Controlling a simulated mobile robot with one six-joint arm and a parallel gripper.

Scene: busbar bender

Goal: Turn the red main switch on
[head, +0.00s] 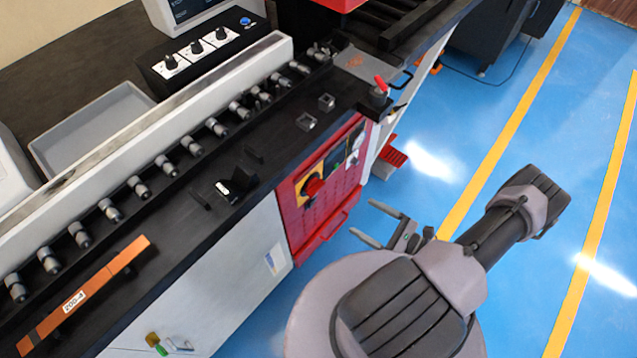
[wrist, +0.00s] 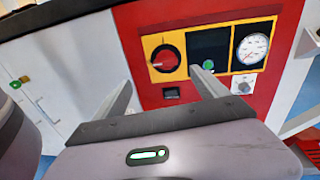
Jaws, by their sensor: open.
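The red main switch (head: 313,187) is a round knob on a yellow plate, on the red front panel of the machine. In the wrist view the red main switch (wrist: 165,58) sits in the upper middle, left of a dark display. My gripper (head: 371,222) is in front of the panel, to the right of the switch in the head view, with its fingers apart and empty. In the wrist view the two fingers of my gripper (wrist: 160,85) point toward the panel, the switch between and beyond their tips. They do not appear to touch it.
A dark display (wrist: 208,50) and a round gauge (wrist: 252,48) share the panel with the switch. A black rocker (wrist: 171,93) is below it. An orange bar (head: 85,297) lies on the dark bench top. The blue floor on the right is open.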

